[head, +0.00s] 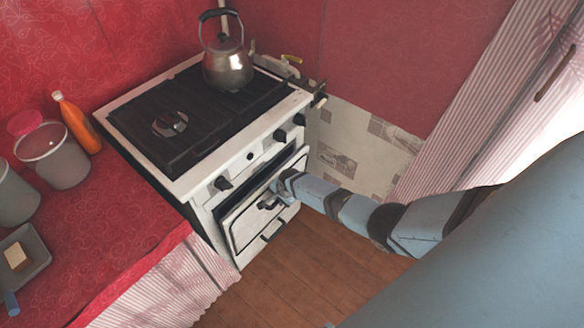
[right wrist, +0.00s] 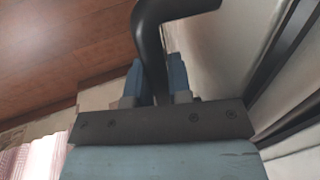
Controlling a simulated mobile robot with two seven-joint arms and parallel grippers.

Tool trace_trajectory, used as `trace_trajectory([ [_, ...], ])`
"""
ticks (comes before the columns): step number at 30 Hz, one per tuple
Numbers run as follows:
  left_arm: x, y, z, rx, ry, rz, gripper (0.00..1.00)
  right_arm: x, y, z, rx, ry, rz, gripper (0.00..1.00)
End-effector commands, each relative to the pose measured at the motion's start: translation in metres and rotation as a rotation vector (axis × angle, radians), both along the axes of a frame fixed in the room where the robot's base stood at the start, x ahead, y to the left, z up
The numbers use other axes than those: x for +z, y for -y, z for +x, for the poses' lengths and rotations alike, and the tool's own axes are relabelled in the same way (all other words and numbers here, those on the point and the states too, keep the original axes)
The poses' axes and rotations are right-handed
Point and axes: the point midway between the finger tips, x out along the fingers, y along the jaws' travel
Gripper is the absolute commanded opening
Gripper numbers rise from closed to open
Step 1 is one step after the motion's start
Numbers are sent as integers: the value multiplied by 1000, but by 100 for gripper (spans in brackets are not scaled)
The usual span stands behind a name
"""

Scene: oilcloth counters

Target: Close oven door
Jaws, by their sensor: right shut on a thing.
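The white oven (head: 197,184) stands against the red wall in the head view. Its oven door (head: 244,230) is partly open: the top edge leans out from the body, and a dark gap shows above it. My right gripper (head: 270,200) is at the front of the door. In the right wrist view its two blue fingers (right wrist: 158,82) are shut around the curved black door handle (right wrist: 150,40). The pale door face (right wrist: 230,45) shows beside the handle. My left gripper is not in view.
A metal kettle (head: 228,68) stands on the hob at the back. The red counter (head: 120,200) to the left bears an orange bottle (head: 78,124), grey containers and a tray (head: 22,262). Clear wooden floor (head: 300,275) lies before the oven; a striped curtain (head: 455,110) hangs at right.

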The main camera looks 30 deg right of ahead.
Motion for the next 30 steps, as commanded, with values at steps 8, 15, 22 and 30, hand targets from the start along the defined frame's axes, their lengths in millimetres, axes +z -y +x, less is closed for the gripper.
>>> trace_trajectory([
  [8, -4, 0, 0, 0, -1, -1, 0, 6, -8, 25, -1, 6, 2, 0],
  [15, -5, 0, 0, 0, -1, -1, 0, 8, -9, 32, 0, 8, 1, 0],
  [22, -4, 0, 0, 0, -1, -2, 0, 9, -9, 34, 0, 13, 2, 0],
  [30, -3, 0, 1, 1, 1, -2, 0, 9, -9, 33, -1, 12, 2, 44],
])
